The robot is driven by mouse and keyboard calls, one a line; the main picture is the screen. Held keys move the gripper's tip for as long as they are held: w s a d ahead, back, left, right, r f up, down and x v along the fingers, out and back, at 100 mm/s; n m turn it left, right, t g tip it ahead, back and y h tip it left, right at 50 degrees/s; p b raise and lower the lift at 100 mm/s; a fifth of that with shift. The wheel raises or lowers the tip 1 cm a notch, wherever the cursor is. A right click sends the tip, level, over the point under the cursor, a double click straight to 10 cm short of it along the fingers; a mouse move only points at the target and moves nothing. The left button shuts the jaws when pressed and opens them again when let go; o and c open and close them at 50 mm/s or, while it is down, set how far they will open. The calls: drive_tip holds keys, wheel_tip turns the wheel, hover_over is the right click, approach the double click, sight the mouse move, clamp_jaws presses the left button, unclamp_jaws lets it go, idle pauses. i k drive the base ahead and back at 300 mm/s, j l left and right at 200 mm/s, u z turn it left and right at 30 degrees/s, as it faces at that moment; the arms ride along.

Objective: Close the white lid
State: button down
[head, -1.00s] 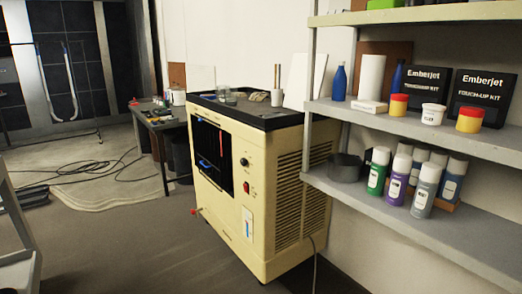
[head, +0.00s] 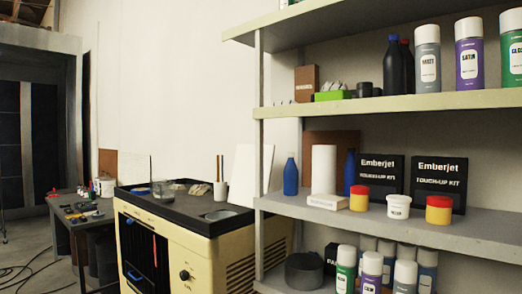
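A white flat panel (head: 247,176) stands upright, slightly tilted, at the back right of the black top (head: 180,206) of a cream machine (head: 185,258). It may be the white lid; I cannot tell whether it is hinged. Its right part is hidden behind a shelf post. A small white tub with a white cap (head: 398,206) stands on the middle shelf, and its cap looks on. My gripper is not in view.
A grey shelf rack (head: 370,225) on the right holds bottles, spray cans, tubs and black boxes (head: 438,184). A glass jar (head: 163,188) and a white cup with sticks (head: 221,190) stand on the machine. A cluttered dark table (head: 75,218) is at left.

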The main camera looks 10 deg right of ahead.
sight(243, 188)
drive_tip(key=i+j, duration=0.15)
drive_tip(key=i, duration=0.2)
drive_tip(key=i+j+z, duration=0.1)
drive_tip(key=i, duration=0.3)
drive_tip(key=i+j, duration=0.25)
drive_tip(key=i+z, duration=0.05)
drive_tip(key=i, duration=0.05)
